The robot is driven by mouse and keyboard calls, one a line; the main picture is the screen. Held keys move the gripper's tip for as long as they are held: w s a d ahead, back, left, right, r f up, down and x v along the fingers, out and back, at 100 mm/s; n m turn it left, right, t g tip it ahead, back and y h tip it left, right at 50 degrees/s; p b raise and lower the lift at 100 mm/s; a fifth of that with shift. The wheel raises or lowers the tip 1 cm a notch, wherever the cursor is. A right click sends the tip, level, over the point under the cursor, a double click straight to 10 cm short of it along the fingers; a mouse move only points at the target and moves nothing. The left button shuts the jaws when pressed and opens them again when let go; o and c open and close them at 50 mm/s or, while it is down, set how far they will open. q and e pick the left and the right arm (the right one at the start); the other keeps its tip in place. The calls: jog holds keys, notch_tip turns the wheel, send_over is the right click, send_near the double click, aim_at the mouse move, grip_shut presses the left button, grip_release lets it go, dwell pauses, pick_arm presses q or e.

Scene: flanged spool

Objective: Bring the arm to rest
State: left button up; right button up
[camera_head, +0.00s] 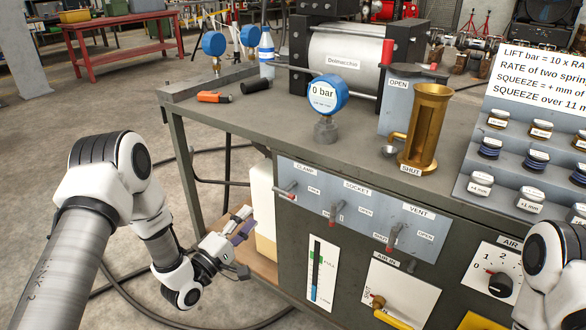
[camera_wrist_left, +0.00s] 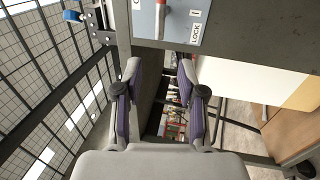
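My left arm (camera_head: 110,190) comes in from the left and hangs bent in front of the bench's left end. Its gripper (camera_head: 243,224) is beside the front left corner of the bench's panel, below the worktop and left of the clamp lever (camera_head: 287,188). In the left wrist view the two purple-padded fingers (camera_wrist_left: 160,78) stand apart with nothing between them. The gripper holds nothing. A panel with a red-tipped lever (camera_wrist_left: 163,20) and a LOCK label shows beyond the fingertips. My right arm (camera_head: 552,270) shows only in part at the lower right; its gripper is out of view.
The bench (camera_head: 240,112) carries a blue gauge (camera_head: 325,95) reading 0 bar, a brass cylinder (camera_head: 427,130) and a spray bottle (camera_head: 266,52). Socket (camera_head: 337,208) and vent (camera_head: 394,235) levers stick out from the panel. The floor left of the bench is open, with hoses lying on it.

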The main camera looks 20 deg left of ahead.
pick_arm(q)
jog(key=s+d+f+m+g+y, duration=0.2)
jog(key=s+d+f+g, duration=0.15)
jog(key=s+f, duration=0.4)
jog(key=s+d+f+m+g+y, duration=0.1)
jog(key=s+d+f+g, duration=0.3)
jog(key=f, duration=0.7)
jog(key=s+a+f+m+g+y, duration=0.1)
jog(key=s+f+m+g, duration=0.15)
jog(key=s, duration=0.35)
jog(key=s+a+f+m+g+y, duration=0.1)
jog(key=s+a+f+m+g, duration=0.15)
jog(key=s, duration=0.35)
jog(key=s+a+m+g+y+p, duration=0.1)
jog(key=s+a+m+g+y, duration=0.1)
jog(key=s+m+g, duration=0.75)
notch_tip(320, 180, up, 16)
jog(key=s+n+t+p, duration=0.2)
jog(key=n+t+p, duration=0.1)
jog(key=p, duration=1.4)
jog(key=shift+s+n, duration=0.15)
jog(key=shift+n, duration=0.2)
